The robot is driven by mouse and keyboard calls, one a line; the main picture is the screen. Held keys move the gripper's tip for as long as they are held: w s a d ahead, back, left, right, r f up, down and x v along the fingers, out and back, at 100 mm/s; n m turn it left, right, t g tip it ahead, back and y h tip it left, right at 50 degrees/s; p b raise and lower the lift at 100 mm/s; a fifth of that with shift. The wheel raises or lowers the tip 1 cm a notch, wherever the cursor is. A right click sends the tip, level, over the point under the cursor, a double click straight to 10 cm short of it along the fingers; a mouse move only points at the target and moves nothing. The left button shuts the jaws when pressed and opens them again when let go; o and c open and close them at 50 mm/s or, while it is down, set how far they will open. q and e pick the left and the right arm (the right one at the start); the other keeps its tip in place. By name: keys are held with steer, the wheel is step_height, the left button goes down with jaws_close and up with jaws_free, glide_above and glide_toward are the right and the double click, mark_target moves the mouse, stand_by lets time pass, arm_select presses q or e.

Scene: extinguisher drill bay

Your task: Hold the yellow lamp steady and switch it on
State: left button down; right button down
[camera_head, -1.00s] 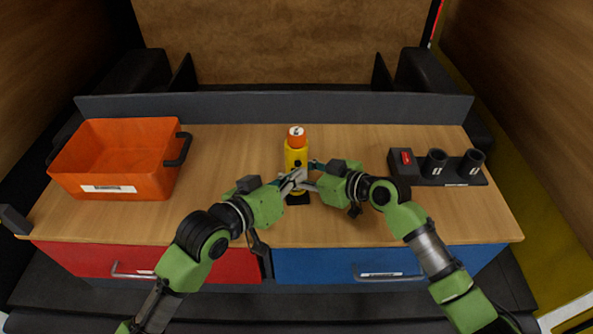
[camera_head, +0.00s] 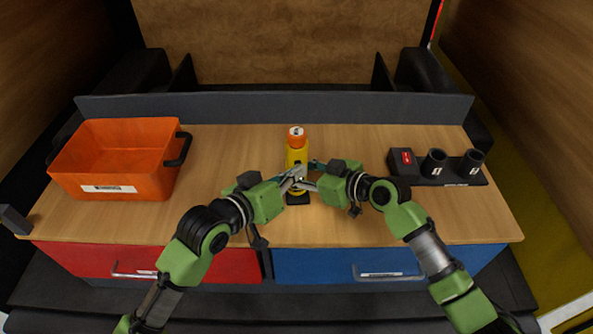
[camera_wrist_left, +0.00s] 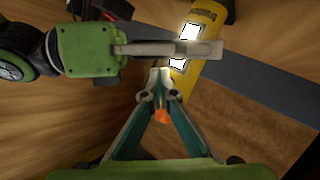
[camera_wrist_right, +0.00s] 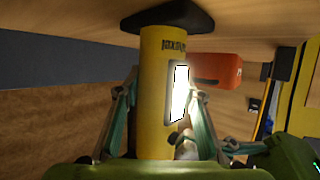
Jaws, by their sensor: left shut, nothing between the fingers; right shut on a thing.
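The yellow lamp (camera_head: 296,157) stands upright on its black base (camera_head: 298,198) at the middle of the bench, with an orange top (camera_head: 296,136). My right gripper (camera_wrist_right: 160,105) is shut around the lamp's yellow body, one finger on each side. A panel on the lamp's side (camera_wrist_right: 179,92) glows bright white in the right wrist view; it also shows bright in the left wrist view (camera_wrist_left: 189,32). My left gripper (camera_wrist_left: 158,80) is shut and empty, its fingertips close to the lamp. I cannot tell whether they touch it. The grippers partly hide the lamp's lower body in the head view.
An orange crate (camera_head: 106,183) with dark handles stands on the left of the bench. A black holder with two cups (camera_head: 455,182) and a red-marked box (camera_head: 401,164) sit on the right.

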arm_select(q)
steer(key=shift+s, duration=0.45)
steer(key=shift+s, duration=0.1)
arm_select(e)
steer(key=c, duration=1.3)
jaws_free()
arm_select(q)
steer(key=s, duration=0.5)
steer(key=shift+s+d, duration=0.35)
steer(key=shift+s, duration=0.05)
